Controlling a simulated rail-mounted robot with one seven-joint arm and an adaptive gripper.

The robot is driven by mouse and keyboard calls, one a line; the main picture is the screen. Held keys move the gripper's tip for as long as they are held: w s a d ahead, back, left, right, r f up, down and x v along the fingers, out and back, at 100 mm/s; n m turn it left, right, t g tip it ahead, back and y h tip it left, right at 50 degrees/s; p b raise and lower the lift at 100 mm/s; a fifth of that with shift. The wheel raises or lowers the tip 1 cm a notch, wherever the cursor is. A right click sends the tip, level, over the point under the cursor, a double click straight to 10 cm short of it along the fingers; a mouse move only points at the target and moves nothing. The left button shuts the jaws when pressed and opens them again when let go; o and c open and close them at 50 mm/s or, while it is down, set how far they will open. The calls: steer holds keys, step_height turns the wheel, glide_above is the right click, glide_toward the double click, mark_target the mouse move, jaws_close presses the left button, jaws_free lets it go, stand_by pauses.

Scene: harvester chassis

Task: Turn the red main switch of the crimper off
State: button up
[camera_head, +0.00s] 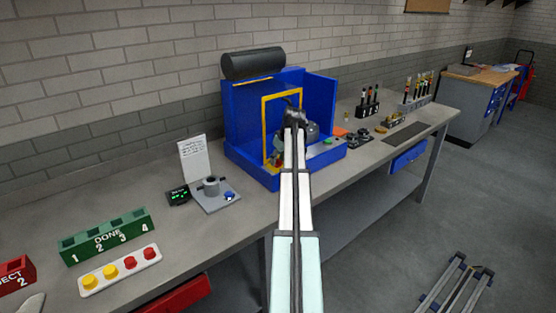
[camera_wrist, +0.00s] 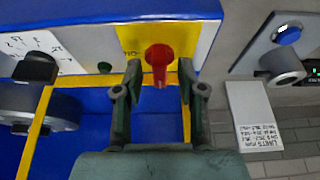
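The blue crimper (camera_head: 248,120) with a yellow frame stands on the bench in the head view. In the wrist view its red main switch (camera_wrist: 159,57) sits on a yellow plate (camera_wrist: 131,38). The red handle points toward my gripper, roughly square to the panel. My gripper (camera_wrist: 160,76) is open, with one finger on each side of the red handle. A gap shows on both sides, so neither finger visibly grips it. In the head view my arm covers part of the crimper, and the switch is hard to make out there.
A grey fixture (camera_head: 213,190) and a small display (camera_head: 179,196) stand left of the crimper. Tool racks (camera_head: 368,105) are to its right. Bare bench lies in front of the fixture.

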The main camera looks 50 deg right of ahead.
steer(key=v, duration=1.1)
steer(key=shift+s+r, duration=0.3)
steer(key=shift+r, duration=0.05)
